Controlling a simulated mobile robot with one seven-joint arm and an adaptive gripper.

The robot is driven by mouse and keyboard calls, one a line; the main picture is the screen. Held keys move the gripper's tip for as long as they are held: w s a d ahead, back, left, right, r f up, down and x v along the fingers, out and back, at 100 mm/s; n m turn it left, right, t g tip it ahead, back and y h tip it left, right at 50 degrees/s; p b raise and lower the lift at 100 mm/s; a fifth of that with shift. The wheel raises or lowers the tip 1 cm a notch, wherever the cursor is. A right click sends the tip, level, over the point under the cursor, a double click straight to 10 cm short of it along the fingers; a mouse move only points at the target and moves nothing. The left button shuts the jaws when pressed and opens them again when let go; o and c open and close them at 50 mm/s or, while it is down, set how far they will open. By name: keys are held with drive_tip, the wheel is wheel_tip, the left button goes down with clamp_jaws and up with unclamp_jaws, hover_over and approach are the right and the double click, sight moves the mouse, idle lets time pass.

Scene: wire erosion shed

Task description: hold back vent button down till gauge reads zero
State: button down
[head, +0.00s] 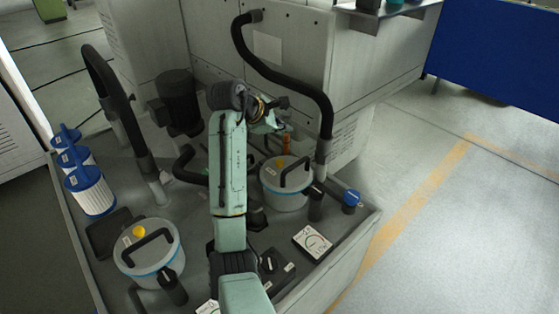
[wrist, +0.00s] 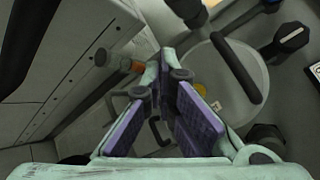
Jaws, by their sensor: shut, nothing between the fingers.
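The back filter housing (head: 284,199) is a pale round pot with a blue band and a black handle on its lid. Its yellow vent button (head: 280,163) sits on the lid, and it also shows in the wrist view (wrist: 200,88). My gripper (head: 282,118) is beyond and above this lid in the head view. In the wrist view my gripper (wrist: 163,66) is shut and empty, its fingertips left of the button and apart from it. A white dial gauge (head: 312,242) lies right of the arm, its reading too small to tell.
A similar front housing (head: 165,265) with its own yellow button (head: 139,231) stands left of my arm. A second gauge (head: 208,307) is partly hidden. A black hose (head: 285,79) arches behind the back pot. A blue knob (head: 351,198) stands at the right. Blue-capped filters (head: 93,193) stand left.

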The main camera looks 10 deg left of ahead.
drive_tip(key=shift+f, duration=0.1)
drive_tip(key=b, duration=0.6)
hover_over(281, 163)
wheel_tip(281, 163, down, 7)
drive_tip(key=shift+w+r, duration=0.1)
drive_tip(key=shift+r, duration=0.1)
drive_tip(key=shift+f, duration=1)
drive_tip(key=shift+p, duration=0.3)
drive_tip(key=shift+f, duration=0.4)
drive_tip(key=shift+f+p, duration=0.45)
drive_tip(key=shift+f, duration=0.15)
idle(1.9)
drive_tip(key=shift+r, duration=0.15)
idle(0.7)
drive_tip(key=shift+r+p, duration=0.85)
drive_tip(key=shift+p, duration=0.5)
